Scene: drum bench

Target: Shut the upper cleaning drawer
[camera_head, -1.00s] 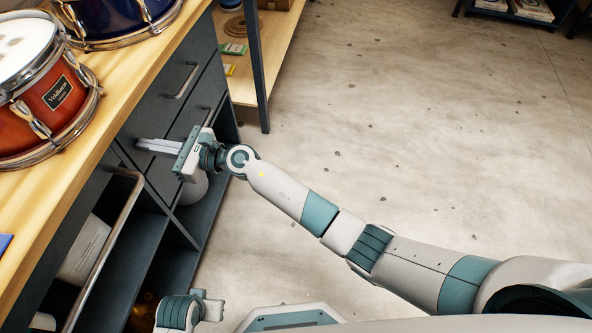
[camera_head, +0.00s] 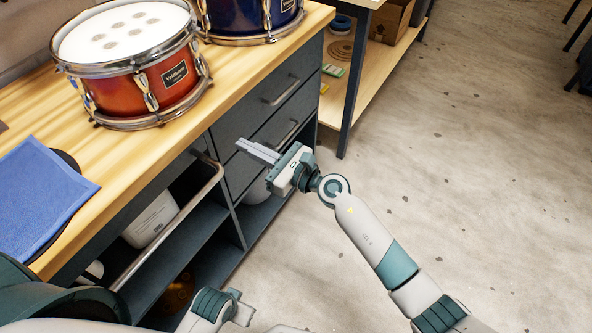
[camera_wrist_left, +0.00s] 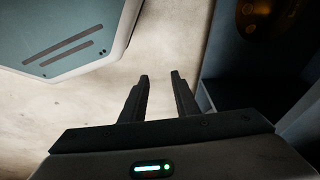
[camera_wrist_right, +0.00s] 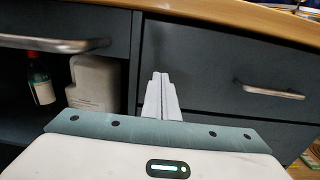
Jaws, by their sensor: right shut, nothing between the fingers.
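The bench has a stack of dark grey drawers. The upper drawer front (camera_head: 250,112) carries a bar handle (camera_head: 282,90) and looks close to flush with the drawer below. A drawer front with a bar handle (camera_wrist_right: 272,90) fills the right side of the right wrist view. My right gripper (camera_head: 256,150) is shut and empty, its fingertips near the left edge of the drawer stack. I cannot tell whether they touch it. The fingers also show in the right wrist view (camera_wrist_right: 160,80). My left gripper (camera_wrist_left: 160,85) is open and empty, low beside the bench.
A long metal bar (camera_head: 170,225) runs along the bench's left part, above open shelves holding a white jug (camera_head: 150,220). A red drum (camera_head: 135,80), a blue drum (camera_head: 250,15) and a blue cloth (camera_head: 40,190) are on the top. Open floor lies right.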

